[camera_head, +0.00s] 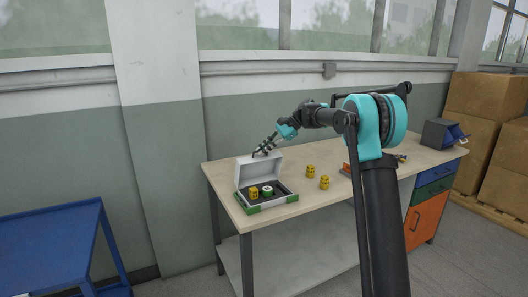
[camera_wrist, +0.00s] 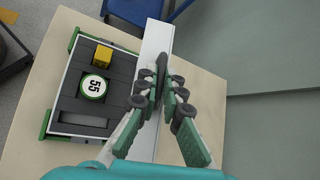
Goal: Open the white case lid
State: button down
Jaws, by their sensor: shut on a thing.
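The white case (camera_head: 266,194) stands on the left end of the wooden table, with green corners and a dark insert. Its white lid (camera_head: 257,170) is raised, standing about upright at the back of the case. In the wrist view the lid (camera_wrist: 157,45) shows nearly edge-on. My gripper (camera_head: 265,152) is at the lid's top edge; in the wrist view its fingers (camera_wrist: 163,82) are closed around that edge. A yellow block (camera_wrist: 103,56) and a round green-and-white piece marked 55 (camera_wrist: 94,86) sit in the insert of the open case.
Two yellow blocks (camera_head: 324,183) stand on the table (camera_head: 300,205) right of the case. A dark bin (camera_head: 440,134) is at its far right end. A blue table (camera_head: 60,245) stands at the left, and cardboard boxes (camera_head: 490,105) at the right. A wall runs behind the table.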

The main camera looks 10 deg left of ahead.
jog(key=c, duration=1.6)
grip_release()
jog(key=shift+c, duration=0.2)
jog(key=shift+d, duration=0.1)
jog(key=v, duration=1.2)
jog(key=shift+c, duration=0.6)
